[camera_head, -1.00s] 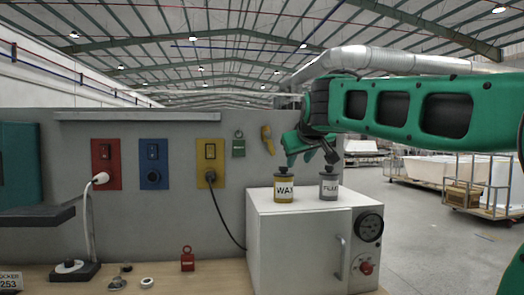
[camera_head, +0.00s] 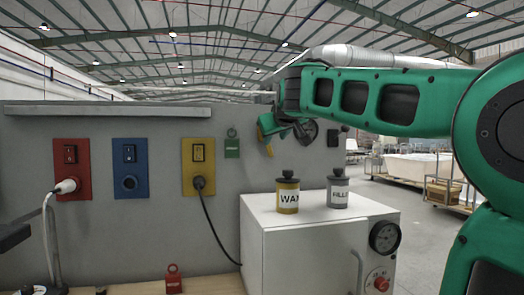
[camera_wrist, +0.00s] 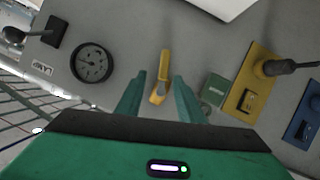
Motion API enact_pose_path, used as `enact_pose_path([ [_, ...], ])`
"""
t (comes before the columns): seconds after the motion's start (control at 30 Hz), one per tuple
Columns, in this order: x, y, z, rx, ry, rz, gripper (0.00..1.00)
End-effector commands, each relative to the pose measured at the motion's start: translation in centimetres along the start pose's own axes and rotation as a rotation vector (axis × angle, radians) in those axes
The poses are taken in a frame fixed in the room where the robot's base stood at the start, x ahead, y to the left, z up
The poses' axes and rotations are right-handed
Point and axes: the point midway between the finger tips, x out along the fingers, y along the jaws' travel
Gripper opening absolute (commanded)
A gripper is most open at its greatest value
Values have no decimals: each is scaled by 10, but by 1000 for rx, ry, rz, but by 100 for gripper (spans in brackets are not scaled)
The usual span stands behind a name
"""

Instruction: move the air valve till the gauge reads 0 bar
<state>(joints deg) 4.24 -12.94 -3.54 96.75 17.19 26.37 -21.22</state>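The air valve's yellow lever (camera_wrist: 163,76) stands out from the grey wall panel in the wrist view, roughly lengthwise in that picture. A round dark wall gauge (camera_wrist: 91,63) is to its left; I cannot read its value. My gripper (camera_wrist: 158,98) is open, with its green fingers on either side of the lever's near end and a gap to each. In the head view the lever (camera_head: 269,150) is partly hidden by my gripper (camera_head: 275,128). The wall gauge behind it is mostly hidden there too.
A green tag (camera_wrist: 215,88) and yellow socket plate (camera_wrist: 251,92) are beside the lever.

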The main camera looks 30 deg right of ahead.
Motion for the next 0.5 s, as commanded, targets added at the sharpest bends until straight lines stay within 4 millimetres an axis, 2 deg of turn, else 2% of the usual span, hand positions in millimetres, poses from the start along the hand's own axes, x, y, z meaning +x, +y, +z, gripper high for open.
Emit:
enact_pose_path([
  [0.3, 55, -13, -2, -7, 1, -13, 34],
  [0.5, 82, -14, -3, -7, 2, -15, 34],
])
